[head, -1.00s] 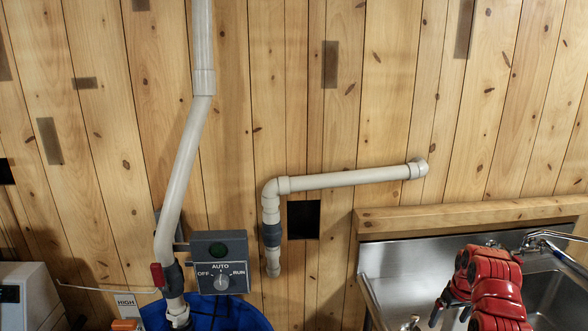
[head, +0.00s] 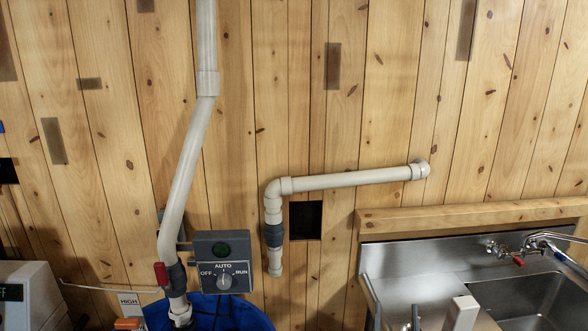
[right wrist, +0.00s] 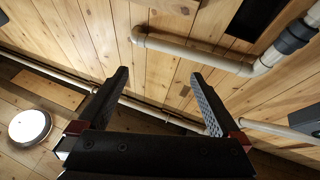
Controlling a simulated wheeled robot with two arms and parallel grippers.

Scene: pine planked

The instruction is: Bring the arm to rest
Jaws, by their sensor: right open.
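My right gripper (right wrist: 160,73) fills the lower part of the right wrist view. Its two dark fingers stand wide apart with nothing between them. Beyond them are wooden planks and pale pipes, with no object touching the fingers. In the head view I cannot make out the right gripper's fingers. A pale block shows at the bottom edge in front of the sink, and I cannot tell what it is. My left gripper is in neither view.
A steel sink (head: 480,289) with a tap (head: 545,240) stands at the lower right. A grey control box (head: 222,262) with a dial stands above a blue container (head: 235,316). Pale pipes (head: 350,180) run along the plank wall. A round lamp (right wrist: 30,127) shows in the wrist view.

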